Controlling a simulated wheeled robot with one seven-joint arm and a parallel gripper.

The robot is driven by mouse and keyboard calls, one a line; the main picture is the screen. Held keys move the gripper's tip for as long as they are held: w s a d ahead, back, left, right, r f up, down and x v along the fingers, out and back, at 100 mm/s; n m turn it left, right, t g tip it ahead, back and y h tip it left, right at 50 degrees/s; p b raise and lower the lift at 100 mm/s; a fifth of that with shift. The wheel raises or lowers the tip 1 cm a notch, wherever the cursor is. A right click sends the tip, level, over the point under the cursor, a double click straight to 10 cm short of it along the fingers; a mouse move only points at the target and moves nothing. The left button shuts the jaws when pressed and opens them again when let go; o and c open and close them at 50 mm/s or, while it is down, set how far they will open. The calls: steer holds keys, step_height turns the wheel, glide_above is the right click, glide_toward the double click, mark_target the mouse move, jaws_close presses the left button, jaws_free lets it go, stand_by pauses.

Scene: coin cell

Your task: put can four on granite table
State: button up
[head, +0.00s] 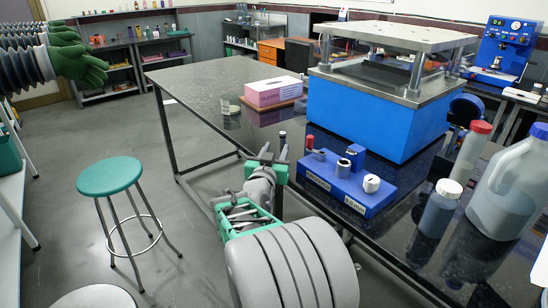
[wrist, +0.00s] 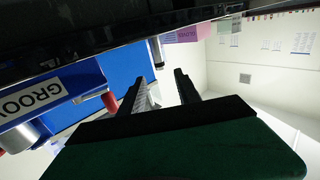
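The granite table (head: 215,85) is a long, dark speckled top. No number shows, so I cannot tell which thing is can four. My gripper (head: 275,155) is beside the table edge, left of the block. In the wrist view my gripper (wrist: 160,85) has its fingers apart with nothing between them. The block (wrist: 85,90) and red piece (wrist: 108,100) show there too.
A large blue press (head: 365,115) stands behind the block. A pink-and-white box (head: 273,92) and a small clear dish (head: 230,107) are farther left. Bottles (head: 440,208) and a large jug (head: 510,190) crowd the right. A green stool (head: 110,176) stands on the floor. The table's far left is clear.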

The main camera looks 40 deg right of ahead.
steer(key=s+a+f+n+g+y, duration=0.1)
steer(key=a+f+n+y, duration=0.2)
steer(key=a, duration=0.4)
steer(key=a+f+y, duration=0.4)
steer(key=a+f, duration=0.1)
steer(key=a, duration=0.3)
steer(key=s+a+f+n+g+y, duration=0.1)
steer(key=a+f+n+y, duration=0.2)
steer(key=a, duration=0.4)
steer(key=s+a+f+n+g+y, duration=0.2)
steer(key=s+a+n, duration=0.1)
steer(key=s+a, duration=0.3)
steer(key=s+a+f+n+g+y, duration=0.2)
steer(key=s+a, duration=0.4)
steer(key=a, duration=0.4)
steer(key=shift+a+f+n+g+y, duration=0.4)
steer(key=shift+f+g+y, duration=0.1)
steer(key=shift+g+y, duration=0.15)
